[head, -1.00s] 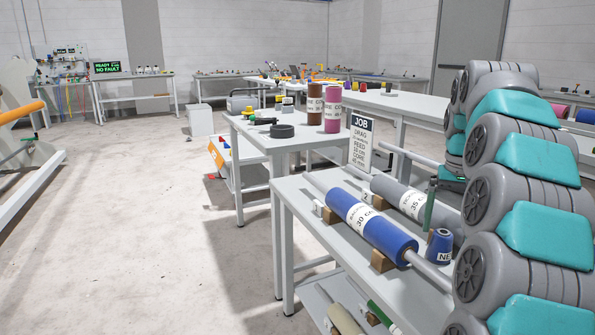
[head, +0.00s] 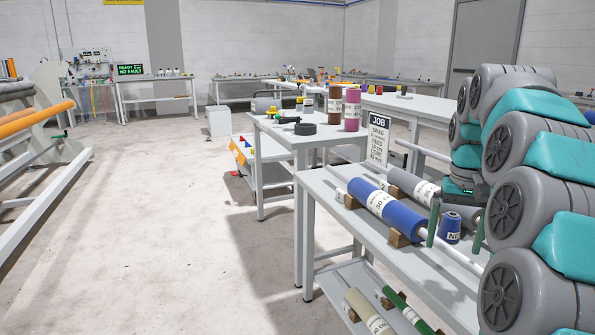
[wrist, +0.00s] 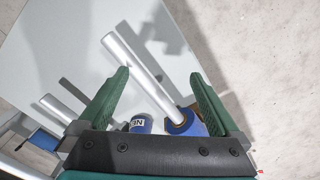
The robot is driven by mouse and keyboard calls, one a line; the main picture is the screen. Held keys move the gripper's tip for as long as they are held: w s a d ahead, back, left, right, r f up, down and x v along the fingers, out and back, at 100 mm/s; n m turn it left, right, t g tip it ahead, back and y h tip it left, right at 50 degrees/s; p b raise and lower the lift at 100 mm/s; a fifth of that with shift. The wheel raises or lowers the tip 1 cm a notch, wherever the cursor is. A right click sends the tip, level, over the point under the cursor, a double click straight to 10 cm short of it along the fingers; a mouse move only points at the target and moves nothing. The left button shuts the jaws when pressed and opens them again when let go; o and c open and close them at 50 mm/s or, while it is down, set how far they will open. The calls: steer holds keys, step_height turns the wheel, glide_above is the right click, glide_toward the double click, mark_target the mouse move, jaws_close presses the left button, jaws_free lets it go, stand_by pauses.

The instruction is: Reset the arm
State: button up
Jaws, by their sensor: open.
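My gripper (head: 457,230) shows in the head view at the right end of my arm, over the front shelf table. In the wrist view its two green fingers stand wide apart with nothing between their tips (wrist: 160,75). A blue roll (head: 400,213) on a bare metal core lies on wooden blocks on the table; its end and core (wrist: 140,65) show below the fingers in the wrist view. A small blue cone (head: 450,228) with a white label stands beside the roll, close to the fingers; it also shows in the wrist view (wrist: 141,124).
A grey roll (head: 408,183) lies behind the blue one. A JOB sign (head: 378,141) stands at the table's back. The lower shelf holds cream (head: 368,310) and green rolls. A frame with orange bars (head: 40,117) is far left; the floor between is clear.

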steer(key=s+a+f+n, duration=0.1)
steer(key=s+a+f, duration=0.2)
steer(key=s+a, duration=0.4)
steer(key=s+a+f+n, duration=0.25)
steer(key=s+a, duration=0.25)
steer(key=s, duration=0.3)
steer(key=s+a+f, duration=0.2)
steer(key=s+f, duration=0.4)
steer(key=s, duration=0.3)
steer(key=s+a+f+g, duration=0.1)
steer(key=s+a+f, duration=0.1)
steer(key=s+f, duration=0.3)
steer(key=s, duration=0.4)
steer(key=shift+a+f+g, duration=0.2)
steer(key=shift+f+g, duration=0.1)
steer(key=shift+f, duration=0.1)
